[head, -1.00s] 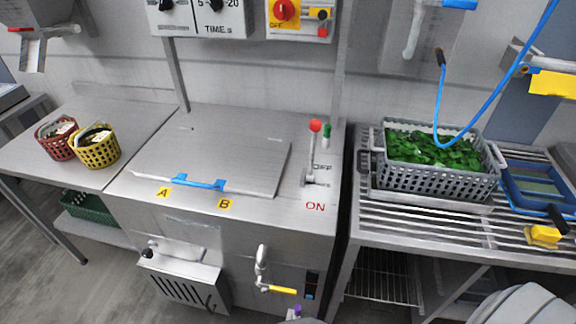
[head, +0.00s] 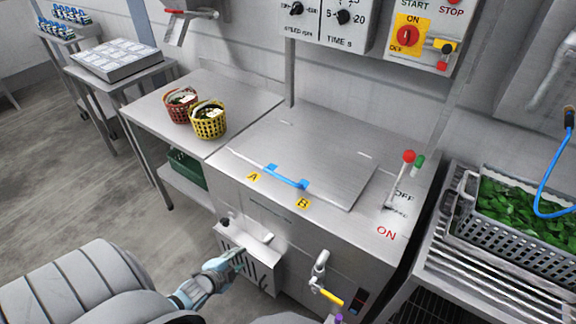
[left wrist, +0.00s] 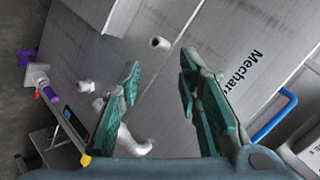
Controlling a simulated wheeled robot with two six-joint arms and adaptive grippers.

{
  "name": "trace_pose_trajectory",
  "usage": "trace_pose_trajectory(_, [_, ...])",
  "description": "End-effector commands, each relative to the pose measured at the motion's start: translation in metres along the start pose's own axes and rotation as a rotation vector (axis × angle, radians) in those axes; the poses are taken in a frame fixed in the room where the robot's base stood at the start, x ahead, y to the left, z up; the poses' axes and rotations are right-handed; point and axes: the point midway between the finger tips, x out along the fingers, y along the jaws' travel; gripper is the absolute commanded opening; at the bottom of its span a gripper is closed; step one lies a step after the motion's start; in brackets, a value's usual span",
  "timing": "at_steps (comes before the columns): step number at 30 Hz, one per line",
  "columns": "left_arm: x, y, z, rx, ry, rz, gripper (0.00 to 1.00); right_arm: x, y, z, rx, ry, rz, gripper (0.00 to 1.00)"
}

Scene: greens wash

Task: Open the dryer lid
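The dryer lid (head: 318,150) is a flat grey steel plate lying shut on top of the steel dryer. Its blue handle (head: 286,178) runs along the front edge between yellow labels A and B. In the left wrist view the blue handle (left wrist: 274,118) shows at the right, apart from the fingers. My left gripper (head: 238,254) is in front of the dryer, below and left of the handle. In the left wrist view its two green fingers (left wrist: 160,95) stand apart with nothing between them. My right gripper is not in view.
A red-knobbed lever (head: 408,157) stands right of the lid by ON/OFF markings. A yellow-handled valve (head: 332,296) sticks out from the dryer front. Red (head: 181,106) and yellow (head: 208,122) baskets stand on the left table. A grey crate of greens (head: 515,212) stands at right.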

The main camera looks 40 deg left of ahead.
Motion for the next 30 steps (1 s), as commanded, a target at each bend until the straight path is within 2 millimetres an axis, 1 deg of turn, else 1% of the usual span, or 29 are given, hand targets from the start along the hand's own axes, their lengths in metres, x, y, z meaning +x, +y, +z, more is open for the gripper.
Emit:
trace_pose_trajectory(1, [-0.013, -0.065, -0.029, 0.135, 0.077, -0.095, 0.31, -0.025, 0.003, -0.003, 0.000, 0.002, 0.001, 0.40])
trace_pose_trajectory(3, [-0.023, -0.128, -0.065, 0.318, 0.168, -0.225, 0.31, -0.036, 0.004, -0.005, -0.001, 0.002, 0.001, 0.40])
trace_pose_trajectory(4, [-0.028, -0.147, -0.077, 0.379, 0.196, -0.271, 0.31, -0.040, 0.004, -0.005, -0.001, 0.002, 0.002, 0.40])
trace_pose_trajectory(6, [-0.036, -0.177, -0.098, 0.478, 0.238, -0.347, 0.31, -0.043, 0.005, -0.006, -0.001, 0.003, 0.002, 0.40])
trace_pose_trajectory(7, [-0.037, -0.184, -0.104, 0.504, 0.249, -0.368, 0.31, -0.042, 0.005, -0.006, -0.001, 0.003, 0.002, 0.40])
trace_pose_trajectory(9, [-0.033, -0.189, -0.110, 0.530, 0.260, -0.390, 0.31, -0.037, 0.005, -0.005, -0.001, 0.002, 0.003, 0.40])
trace_pose_trajectory(11, [-0.023, -0.190, -0.112, 0.532, 0.260, -0.392, 0.31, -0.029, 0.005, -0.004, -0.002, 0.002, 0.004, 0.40])
trace_pose_trajectory(13, [-0.008, -0.192, -0.116, 0.531, 0.258, -0.393, 0.31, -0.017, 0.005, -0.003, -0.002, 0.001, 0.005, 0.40])
trace_pose_trajectory(15, [0.004, -0.190, -0.116, 0.535, 0.262, -0.389, 0.31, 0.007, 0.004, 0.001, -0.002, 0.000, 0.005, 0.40])
trace_pose_trajectory(17, [0.014, -0.190, -0.118, 0.533, 0.263, -0.389, 0.31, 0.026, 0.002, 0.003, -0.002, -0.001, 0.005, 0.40])
trace_pose_trajectory(18, [0.019, -0.191, -0.120, 0.533, 0.261, -0.389, 0.31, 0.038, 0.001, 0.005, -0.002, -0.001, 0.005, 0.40])
trace_pose_trajectory(24, [0.042, -0.201, -0.126, 0.525, 0.250, -0.397, 0.31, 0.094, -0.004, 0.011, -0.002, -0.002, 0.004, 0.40])
trace_pose_trajectory(26, [0.047, -0.201, -0.130, 0.528, 0.257, -0.391, 0.31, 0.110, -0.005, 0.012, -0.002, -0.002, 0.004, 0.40])
trace_pose_trajectory(27, [0.054, -0.203, -0.133, 0.525, 0.257, -0.390, 0.31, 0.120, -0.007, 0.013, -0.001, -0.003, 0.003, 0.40])
trace_pose_trajectory(30, [0.071, -0.212, -0.141, 0.524, 0.257, -0.389, 0.31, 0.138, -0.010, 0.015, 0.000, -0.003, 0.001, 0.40])
